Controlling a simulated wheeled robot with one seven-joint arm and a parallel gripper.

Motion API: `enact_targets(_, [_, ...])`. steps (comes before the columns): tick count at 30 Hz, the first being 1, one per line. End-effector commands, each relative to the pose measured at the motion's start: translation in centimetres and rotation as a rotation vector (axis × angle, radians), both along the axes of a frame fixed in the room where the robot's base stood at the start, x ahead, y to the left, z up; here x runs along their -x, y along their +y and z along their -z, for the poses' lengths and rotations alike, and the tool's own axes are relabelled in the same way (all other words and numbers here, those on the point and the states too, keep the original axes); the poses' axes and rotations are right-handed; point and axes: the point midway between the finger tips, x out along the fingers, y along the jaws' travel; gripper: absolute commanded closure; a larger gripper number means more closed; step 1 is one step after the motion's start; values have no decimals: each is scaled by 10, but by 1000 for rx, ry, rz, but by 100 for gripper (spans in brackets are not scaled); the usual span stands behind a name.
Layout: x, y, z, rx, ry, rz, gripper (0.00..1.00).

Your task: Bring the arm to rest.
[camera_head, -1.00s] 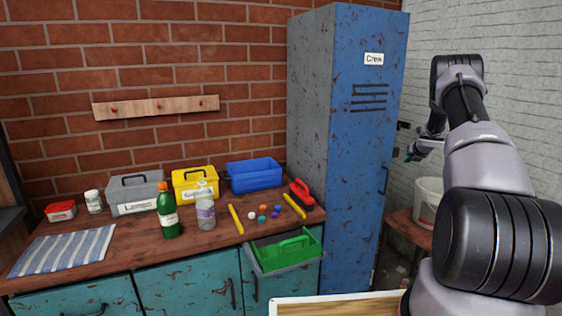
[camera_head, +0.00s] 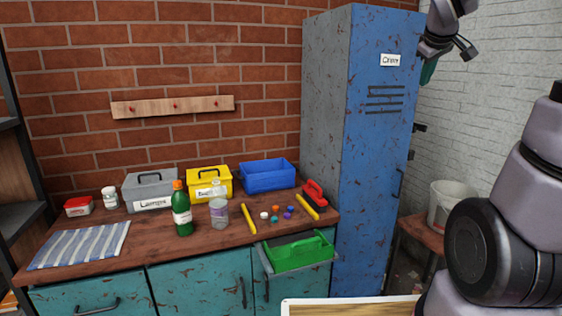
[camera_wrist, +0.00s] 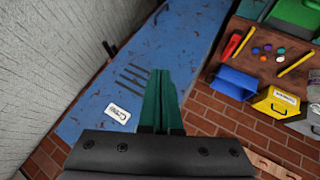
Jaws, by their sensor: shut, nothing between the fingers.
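My gripper (camera_wrist: 161,98) shows in the wrist view as two green fingers pressed together, with nothing between them. In the head view my wrist is raised at the upper right, in front of the white brick wall and beside the top of the blue locker (camera_head: 376,150). A dark green fingertip part (camera_head: 428,71) shows there by the locker's right edge. In the wrist view the locker (camera_wrist: 100,92) lies behind the fingers, and no contact is visible. My arm comes up along the right side of the head view, partly out of frame.
A wooden counter (camera_head: 150,238) holds a grey box (camera_head: 150,190), a yellow box (camera_head: 209,180), a blue bin (camera_head: 267,176), bottles and small coloured balls. A green tray (camera_head: 298,252) sits in front. A white bucket (camera_head: 445,204) stands on a stool right of the locker.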

Motion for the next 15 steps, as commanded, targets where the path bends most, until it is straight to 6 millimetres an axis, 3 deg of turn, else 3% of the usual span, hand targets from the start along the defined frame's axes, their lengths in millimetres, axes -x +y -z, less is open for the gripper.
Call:
enact_targets(1, [28, 18, -2, -92, -11, 47, 100])
enact_targets(3, [66, 41, 2, -236, -11, 127, 100])
enact_targets(9, [161, 102, 24, -607, 30, 315, 100])
enact_targets(12, [193, 124, 35, -734, 62, 378, 100])
enact_targets(15, [212, 136, 42, -813, 85, 418, 100])
